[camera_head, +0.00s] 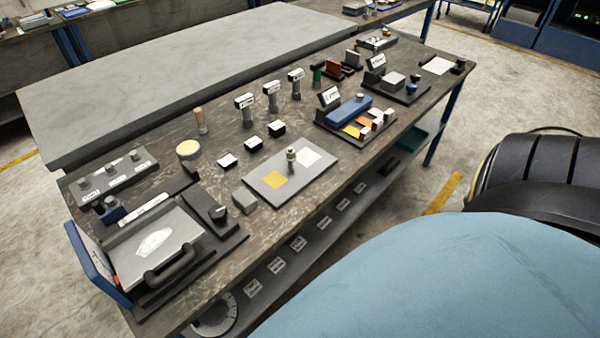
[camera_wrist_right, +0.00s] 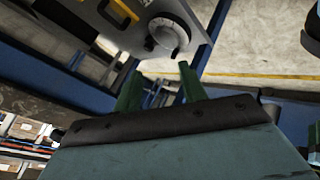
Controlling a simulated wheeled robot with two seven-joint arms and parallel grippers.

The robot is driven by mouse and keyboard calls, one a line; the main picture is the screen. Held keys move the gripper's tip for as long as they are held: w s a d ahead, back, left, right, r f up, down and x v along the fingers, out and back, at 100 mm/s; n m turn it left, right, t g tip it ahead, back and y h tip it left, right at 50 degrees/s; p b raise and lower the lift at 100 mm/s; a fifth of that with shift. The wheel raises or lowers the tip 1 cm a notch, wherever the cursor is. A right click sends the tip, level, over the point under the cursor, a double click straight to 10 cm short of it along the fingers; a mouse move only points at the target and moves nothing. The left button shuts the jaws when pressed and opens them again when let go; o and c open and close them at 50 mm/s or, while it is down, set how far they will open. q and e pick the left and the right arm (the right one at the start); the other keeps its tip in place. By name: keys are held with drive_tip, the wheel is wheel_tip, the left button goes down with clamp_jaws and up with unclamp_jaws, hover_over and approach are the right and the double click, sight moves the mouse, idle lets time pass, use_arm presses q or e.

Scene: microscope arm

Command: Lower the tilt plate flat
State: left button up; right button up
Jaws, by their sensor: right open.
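The pale grey plate (camera_head: 150,252) with a black bar handle (camera_head: 168,264) at its front edge is at the near left end of the bench. I take it to be the tilt plate. It seems to slope over its dark base (camera_head: 228,235), but its exact angle is hard to tell. A blue panel (camera_head: 95,260) stands at its left side. My right gripper (camera_wrist_right: 158,86) shows in the right wrist view with two green fingers apart and nothing between them. The plate is not recognisable in that view. My left gripper is not in view.
A dark knob block (camera_head: 217,212) sits right of the plate. A grey board with yellow and white squares (camera_head: 310,180) lies mid-bench, with several small stands behind it. In the wrist view, a grey panel with a round dial (camera_wrist_right: 170,34) is beyond my fingers.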

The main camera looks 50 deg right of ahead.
drive_tip(key=shift+m+g+h, duration=0.3)
drive_tip(key=shift+m+g, duration=0.4)
drive_tip(key=shift+m, duration=0.2)
drive_tip(key=shift+s+d+f, duration=0.25)
drive_tip(key=shift+s+f, duration=0.2)
drive_tip(key=shift+f, duration=0.3)
drive_tip(key=shift+s+d+f, duration=0.3)
drive_tip(key=shift+s+f, duration=0.2)
drive_tip(key=shift+f, duration=0.2)
drive_tip(key=shift+s+d+f, duration=0.25)
drive_tip(key=shift+s+f, duration=0.2)
drive_tip(key=shift+f, duration=0.3)
drive_tip(key=shift+c, duration=0.3)
